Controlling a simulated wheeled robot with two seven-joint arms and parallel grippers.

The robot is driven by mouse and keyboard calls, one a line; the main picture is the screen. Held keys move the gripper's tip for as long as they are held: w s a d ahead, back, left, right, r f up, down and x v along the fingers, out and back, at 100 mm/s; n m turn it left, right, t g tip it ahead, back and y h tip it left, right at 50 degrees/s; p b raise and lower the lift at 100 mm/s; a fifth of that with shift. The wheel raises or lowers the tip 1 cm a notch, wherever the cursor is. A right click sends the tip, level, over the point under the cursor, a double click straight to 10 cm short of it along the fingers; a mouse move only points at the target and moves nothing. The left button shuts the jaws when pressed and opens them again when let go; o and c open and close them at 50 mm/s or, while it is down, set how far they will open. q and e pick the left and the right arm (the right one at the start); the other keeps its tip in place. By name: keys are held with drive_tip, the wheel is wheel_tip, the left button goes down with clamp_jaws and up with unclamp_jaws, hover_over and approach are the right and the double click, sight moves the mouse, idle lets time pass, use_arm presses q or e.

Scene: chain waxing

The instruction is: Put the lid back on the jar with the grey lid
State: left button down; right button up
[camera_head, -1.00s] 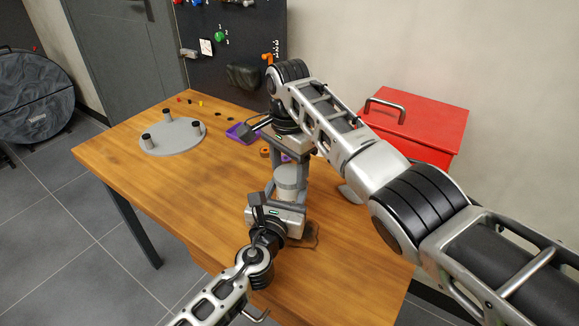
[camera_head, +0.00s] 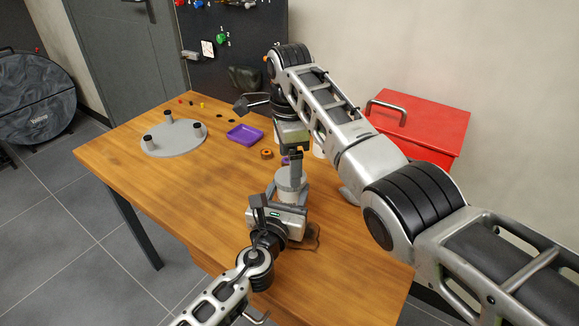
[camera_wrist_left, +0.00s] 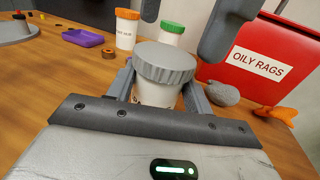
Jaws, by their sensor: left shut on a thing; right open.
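The white jar (camera_wrist_left: 155,96) stands upright between the fingers of my left gripper (camera_head: 289,203), which is shut on it. The grey ribbed lid (camera_wrist_left: 165,62) sits on the jar's mouth and looks about level; I cannot tell how tightly it is seated. The lid also shows in the head view (camera_head: 291,179). My right gripper (camera_head: 294,160) is above the lid, open and empty. Its two fingers show apart at the top of the left wrist view (camera_wrist_left: 188,25), clear of the lid.
An orange-lidded jar (camera_wrist_left: 126,30) and a green-lidded jar (camera_wrist_left: 171,33) stand behind. A purple tray (camera_head: 245,135) and a grey disc with upright pegs (camera_head: 174,140) lie farther left. A red oily-rags box (camera_head: 425,122) is at right. The front left of the table is clear.

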drive_tip(key=shift+r, duration=0.8)
drive_tip(key=shift+c, duration=0.2)
drive_tip(key=n, duration=0.3)
drive_tip(key=r+n, duration=0.1)
drive_tip(key=n, duration=0.2)
drive_tip(key=shift+w, duration=0.15)
drive_tip(key=n, duration=0.2)
drive_tip(key=shift+r+n, duration=0.2)
drive_tip(key=shift+n, duration=0.1)
drive_tip(key=n, duration=0.5)
drive_tip(key=shift+r, duration=0.35)
drive_tip(key=n, duration=0.7)
drive_tip(key=shift+r+n, duration=0.3)
drive_tip(key=shift+r, duration=0.05)
drive_tip(key=n, duration=0.5)
drive_tip(key=shift+d+r+n, duration=0.1)
drive_tip(key=shift+r+n, duration=0.1)
drive_tip(key=shift+n, duration=0.1)
drive_tip(key=shift+f, duration=0.1)
